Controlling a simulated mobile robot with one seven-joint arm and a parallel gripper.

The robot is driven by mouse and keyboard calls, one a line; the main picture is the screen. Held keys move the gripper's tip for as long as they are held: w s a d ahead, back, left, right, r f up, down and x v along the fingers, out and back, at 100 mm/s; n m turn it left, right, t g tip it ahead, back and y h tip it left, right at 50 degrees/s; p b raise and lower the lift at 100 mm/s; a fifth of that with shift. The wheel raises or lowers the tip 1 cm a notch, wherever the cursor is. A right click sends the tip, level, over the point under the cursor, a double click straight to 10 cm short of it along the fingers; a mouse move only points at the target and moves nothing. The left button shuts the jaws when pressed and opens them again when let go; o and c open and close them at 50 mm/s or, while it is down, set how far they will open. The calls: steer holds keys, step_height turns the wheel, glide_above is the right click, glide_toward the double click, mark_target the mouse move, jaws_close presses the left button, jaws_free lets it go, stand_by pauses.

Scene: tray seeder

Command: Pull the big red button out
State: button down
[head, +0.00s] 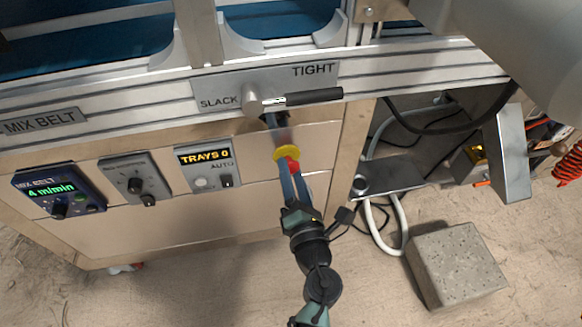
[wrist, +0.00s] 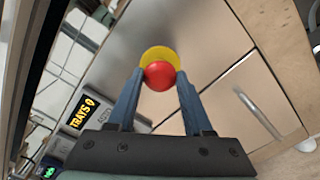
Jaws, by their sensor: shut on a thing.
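The big red button (wrist: 159,75) is round and sits in front of a yellow disc (wrist: 160,54) on the beige front panel. In the head view the red button (head: 292,166) and the yellow disc (head: 286,153) show between the fingers, partly covered by them. My gripper (wrist: 159,80) has its two blue fingers on either side of the red button, closed against its sides. In the head view my gripper (head: 290,162) reaches up to the panel from below. Whether the button stands in or out cannot be told.
A TRAYS 0 display box (head: 207,167) is left of my gripper, with a knob box (head: 135,180) and a MIX BELT display (head: 58,192) farther left. A SLACK/TIGHT lever (head: 312,97) is just above. Cables and a concrete block (head: 455,265) are at the right.

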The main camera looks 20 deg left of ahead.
steer(key=shift+s+f, duration=0.1)
steer(key=shift+c, duration=1.8)
jaws_free()
steer(key=shift+d, duration=0.1)
steer(key=shift+s, duration=0.15)
steer(key=p+v, duration=0.3)
steer(key=v, duration=0.9)
steer(key=shift+s+d, duration=0.25)
steer(key=shift+d, duration=0.05)
